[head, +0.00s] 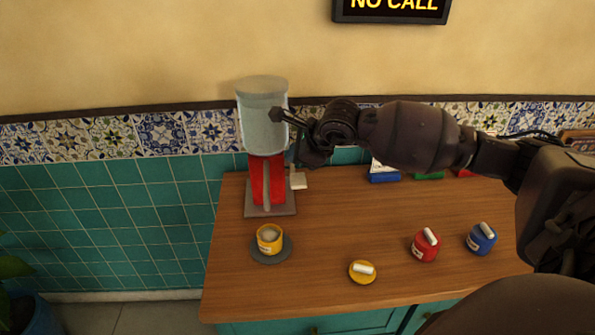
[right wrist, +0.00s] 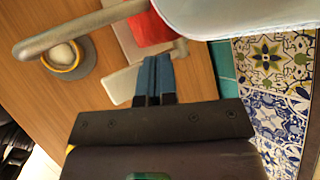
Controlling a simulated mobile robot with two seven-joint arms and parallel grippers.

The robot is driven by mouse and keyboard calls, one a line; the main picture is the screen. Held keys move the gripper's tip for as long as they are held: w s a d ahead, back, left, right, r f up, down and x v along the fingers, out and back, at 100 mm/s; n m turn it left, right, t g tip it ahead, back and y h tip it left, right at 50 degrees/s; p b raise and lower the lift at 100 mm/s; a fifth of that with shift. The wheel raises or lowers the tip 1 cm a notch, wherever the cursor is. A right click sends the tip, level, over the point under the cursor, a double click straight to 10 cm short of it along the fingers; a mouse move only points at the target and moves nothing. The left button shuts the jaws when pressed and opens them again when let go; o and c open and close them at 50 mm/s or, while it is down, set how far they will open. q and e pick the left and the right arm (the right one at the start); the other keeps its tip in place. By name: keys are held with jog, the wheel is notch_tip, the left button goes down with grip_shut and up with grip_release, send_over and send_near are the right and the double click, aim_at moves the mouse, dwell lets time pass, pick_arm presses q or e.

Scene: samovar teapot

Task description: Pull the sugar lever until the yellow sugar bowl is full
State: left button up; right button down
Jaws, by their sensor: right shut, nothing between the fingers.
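The yellow sugar bowl (head: 269,238) stands upright on a grey saucer (head: 271,256), with white sugar visible inside. It also shows at the left of the right wrist view (right wrist: 66,57). The sugar dispenser has a clear cylinder (head: 262,125) on a red stand (head: 275,180). A pale flat piece, apparently the sugar lever (head: 298,181), sticks out at the stand's right side. My right gripper (right wrist: 152,62) is shut and empty, its fingertips close to the lever (right wrist: 123,85); contact cannot be told. My left gripper is not in view.
A yellow lid (head: 362,272) lies on the wooden counter (head: 330,220). A red pot (head: 424,247) and a blue pot (head: 481,239) stand further right. The tiled wall (head: 120,200) closes off the back. The counter front between bowl and lid is clear.

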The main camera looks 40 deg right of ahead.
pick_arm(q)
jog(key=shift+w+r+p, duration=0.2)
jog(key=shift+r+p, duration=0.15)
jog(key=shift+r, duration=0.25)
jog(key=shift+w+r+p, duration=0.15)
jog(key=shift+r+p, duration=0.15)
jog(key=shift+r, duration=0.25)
pick_arm(e)
notch_tip(320, 180, up, 4)
jog(key=shift+w+d+r, duration=0.1)
jog(key=shift+r, duration=0.05)
